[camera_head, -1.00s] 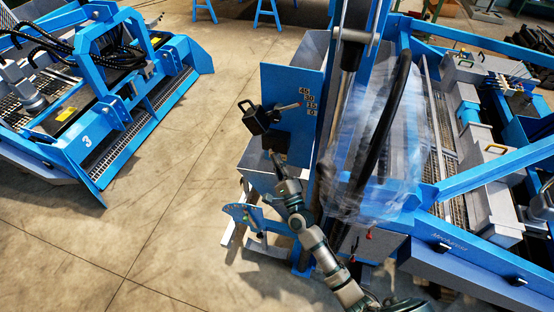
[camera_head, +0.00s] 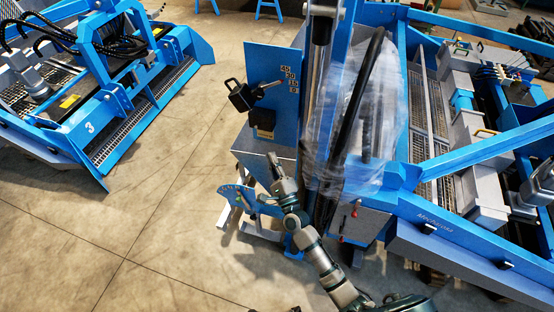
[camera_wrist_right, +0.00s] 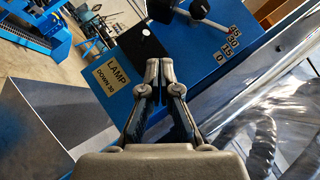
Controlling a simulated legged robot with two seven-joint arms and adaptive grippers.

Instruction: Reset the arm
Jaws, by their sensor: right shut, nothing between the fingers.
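My right arm comes up from the bottom of the head view. Its gripper (camera_head: 275,160) is in front of the blue machine's panel, low and near the grey box. In the right wrist view the gripper (camera_wrist_right: 160,66) has its fingertips together, with nothing between them. The gripper looks apart from the lever. My left gripper is not in view.
A grey box (camera_head: 262,150) sits under the panel. Clear plastic wrap (camera_head: 345,125) covers machine parts right of my gripper. A second blue machine marked 3 (camera_head: 100,100) stands at the left. The concrete floor (camera_head: 170,210) between the machines is clear.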

